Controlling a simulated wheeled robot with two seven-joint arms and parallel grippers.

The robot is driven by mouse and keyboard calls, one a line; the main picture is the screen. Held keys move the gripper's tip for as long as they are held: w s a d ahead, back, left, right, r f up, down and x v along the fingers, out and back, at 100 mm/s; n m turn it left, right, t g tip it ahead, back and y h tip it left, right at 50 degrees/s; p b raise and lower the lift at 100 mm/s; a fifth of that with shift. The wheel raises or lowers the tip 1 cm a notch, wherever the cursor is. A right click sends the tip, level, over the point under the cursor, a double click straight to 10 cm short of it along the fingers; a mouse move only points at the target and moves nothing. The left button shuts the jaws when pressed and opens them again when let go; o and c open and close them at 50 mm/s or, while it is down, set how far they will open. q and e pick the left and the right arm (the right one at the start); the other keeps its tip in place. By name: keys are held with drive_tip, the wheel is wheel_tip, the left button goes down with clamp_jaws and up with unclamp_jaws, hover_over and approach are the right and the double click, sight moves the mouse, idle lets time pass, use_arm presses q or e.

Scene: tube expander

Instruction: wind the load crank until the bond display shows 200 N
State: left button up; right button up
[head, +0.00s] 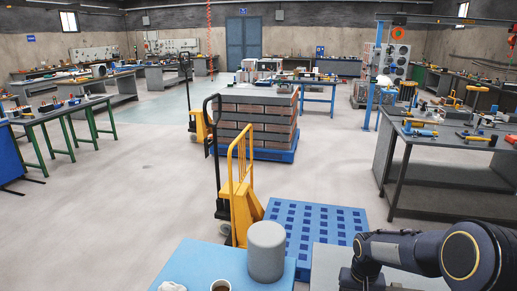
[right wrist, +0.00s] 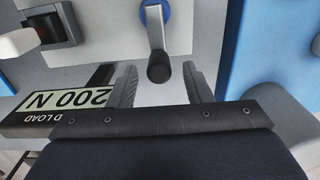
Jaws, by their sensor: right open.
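In the right wrist view, the load crank has a blue hub (right wrist: 147,8), a grey arm and a dark round knob (right wrist: 159,68). My right gripper (right wrist: 159,70) is open, with one finger on each side of the knob. Gaps show between the knob and both fingers. The bond display (right wrist: 60,104) appears upside down at the left and reads 200 N. In the head view my right arm comes in at the lower right. My left gripper is not in view.
In the head view a grey cylinder (head: 266,250) and a cup (head: 221,286) stand on a blue surface (head: 200,262). A yellow pallet truck (head: 243,195) and blue pallet (head: 318,226) are beyond.

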drive_tip(key=shift+r+p, duration=1.2)
drive_tip(key=shift+r, duration=0.85)
drive_tip(key=shift+r, duration=0.1)
drive_tip(key=s+a+r+t+y+b, duration=0.1)
drive_tip(key=s+r+t+y, duration=0.1)
drive_tip(key=s+r, duration=0.6)
drive_tip(key=s+a+r+t+y, duration=0.1)
drive_tip(key=s+a+r+t, duration=0.1)
drive_tip(key=s+r, duration=0.55)
drive_tip(key=s+a+f+n+t, duration=0.1)
drive_tip(key=s+a+f, duration=0.1)
drive_tip(key=s, duration=0.9)
drive_tip(key=shift+s+a+f+t+y+b, duration=0.15)
drive_tip(key=shift+a+f+t+y+b, duration=0.2)
drive_tip(key=shift+a, duration=0.25)
